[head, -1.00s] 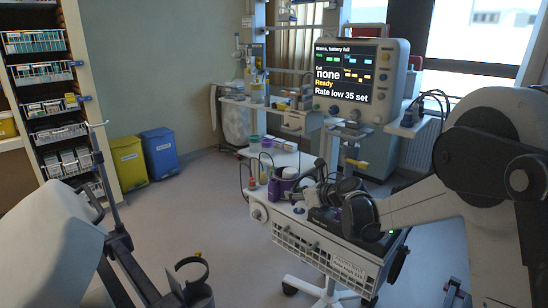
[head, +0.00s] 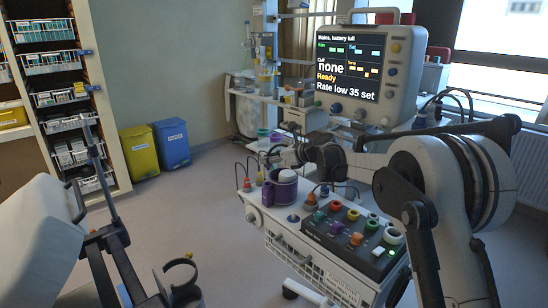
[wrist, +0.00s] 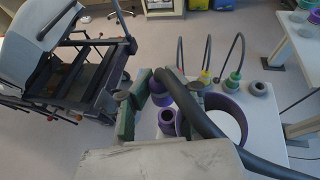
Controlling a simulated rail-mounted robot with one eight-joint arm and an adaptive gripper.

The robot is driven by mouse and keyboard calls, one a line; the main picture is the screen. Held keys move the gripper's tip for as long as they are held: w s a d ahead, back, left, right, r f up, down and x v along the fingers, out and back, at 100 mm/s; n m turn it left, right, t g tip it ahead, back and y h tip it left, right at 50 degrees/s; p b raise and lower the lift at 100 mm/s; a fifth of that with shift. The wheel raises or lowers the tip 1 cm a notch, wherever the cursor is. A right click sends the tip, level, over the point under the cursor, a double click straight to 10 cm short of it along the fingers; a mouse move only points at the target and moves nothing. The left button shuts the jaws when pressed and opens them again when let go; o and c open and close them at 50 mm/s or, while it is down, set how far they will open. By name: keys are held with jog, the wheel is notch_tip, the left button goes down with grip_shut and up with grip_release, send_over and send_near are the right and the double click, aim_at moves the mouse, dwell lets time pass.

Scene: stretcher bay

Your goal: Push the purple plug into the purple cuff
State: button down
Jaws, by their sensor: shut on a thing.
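The purple cuff (head: 287,190) stands on the white cart, a wide purple band around a pale core in the head view. It shows as a large ring in the wrist view (wrist: 231,101), with a short upright purple tube (wrist: 167,122) beside it. My gripper (wrist: 160,88) is shut on the purple plug (wrist: 164,80), which has a thick dark hose running to the lower right. In the wrist view the plug appears just beyond the short tube; I cannot tell the height between them. In the head view my gripper (head: 298,153) is above and behind the cuff; the plug is hidden there.
A black panel (head: 335,238) with several coloured connectors sits on the cart to the right of the cuff. Hoses with coloured ends (wrist: 233,76) stand near the ring. The monitor (head: 367,65) reads "Cuff none" and "Ready". A stretcher (wrist: 75,65) is at left; floor between is clear.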

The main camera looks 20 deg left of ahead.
jog(key=shift+s+a+f, duration=0.1)
jog(key=shift+s+f, duration=0.05)
jog(key=shift+f, duration=0.3)
jog(key=shift+f+b, duration=0.75)
jog(key=shift+f, duration=1)
jog(key=shift+f+b, duration=1.2)
jog(key=shift+f, duration=0.1)
dwell(0.5)
jog(key=c, duration=1.6)
grip_release()
jog(key=shift+c, duration=0.2)
